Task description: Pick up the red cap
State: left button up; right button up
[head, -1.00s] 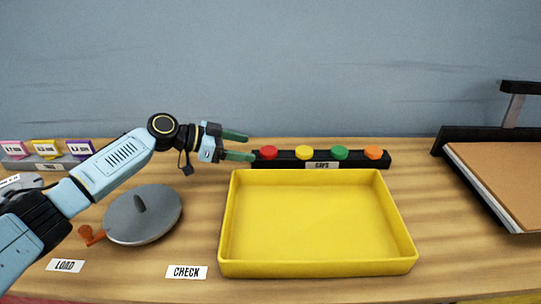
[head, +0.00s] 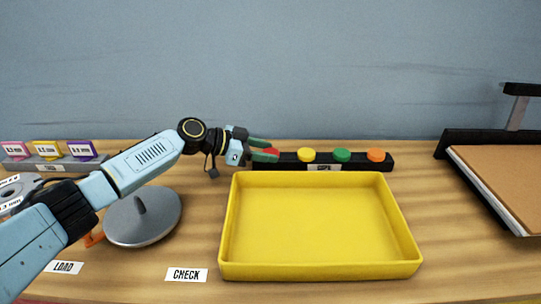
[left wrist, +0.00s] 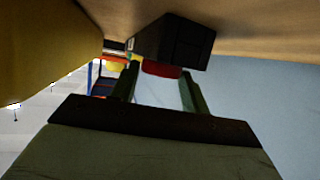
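The red cap (head: 271,151) sits at the left end of the black caps rack (head: 290,164), partly hidden by my left gripper (head: 272,149). The gripper's green fingers reach in from the left, one on each side of the cap. In the left wrist view, the red cap (left wrist: 162,69) shows between the two fingertips of my left gripper (left wrist: 160,82), below the dark rack (left wrist: 175,42) in the picture. The fingers are apart, with small gaps beside the cap. My right gripper is not in view.
Yellow (head: 306,155), green (head: 342,155) and orange (head: 376,155) caps stand along the rack. An empty yellow tray (head: 320,271) lies in front of it. A grey round plate (head: 150,232) lies left, under my arm. A brown board (head: 500,180) stands right.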

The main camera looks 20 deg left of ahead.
pick_arm(q)
jog(key=c, duration=0.5)
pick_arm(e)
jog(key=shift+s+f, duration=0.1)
pick_arm(q)
jog(key=shift+r, duration=0.1)
jog(key=shift+r, duration=0.35)
notch_tip(320, 180, up, 9)
jog(key=p, duration=0.2)
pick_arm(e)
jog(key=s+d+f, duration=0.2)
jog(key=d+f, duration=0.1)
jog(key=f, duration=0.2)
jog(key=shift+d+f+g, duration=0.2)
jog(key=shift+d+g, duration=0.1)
